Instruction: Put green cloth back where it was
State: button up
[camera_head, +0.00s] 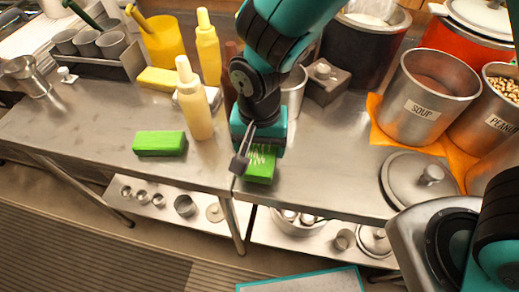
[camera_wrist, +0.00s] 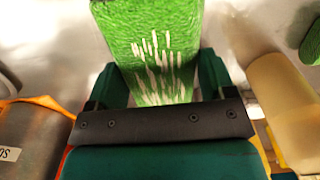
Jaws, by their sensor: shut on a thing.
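A green cloth (camera_head: 261,165), block-shaped with white streaks, is at my gripper (camera_head: 257,152), over the front part of the steel counter. In the wrist view the green cloth (camera_wrist: 150,30) runs between the two fingers of my gripper (camera_wrist: 160,85), which are shut on its sides. I cannot tell whether its underside touches the counter. A second green block (camera_head: 159,143) lies flat on the counter to the left, apart from my gripper. A green edge shows at the right of the wrist view (camera_wrist: 312,42).
A cream bottle (camera_head: 195,103) stands just left of my gripper. Behind are a yellow bottle (camera_head: 208,48), a yellow block (camera_head: 158,80) and a dark box (camera_head: 327,82). The soup pot (camera_head: 421,107) and a lid (camera_head: 415,178) stand right. The counter (camera_head: 95,125) is bare at left.

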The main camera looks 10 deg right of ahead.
aim_at(260, 146)
jog(key=shift+f, duration=1.25)
jog(key=shift+f, duration=0.1)
jog(key=o, duration=1.2)
jog(key=shift+c, duration=0.2)
notch_tip(260, 146, up, 12)
jog(key=shift+r, duration=0.2)
jog(key=s+d+r+n+y, duration=0.4)
jog(key=s+d+r+n, duration=0.5)
jog(key=d+n, duration=0.1)
jog(key=shift+s, duration=0.35)
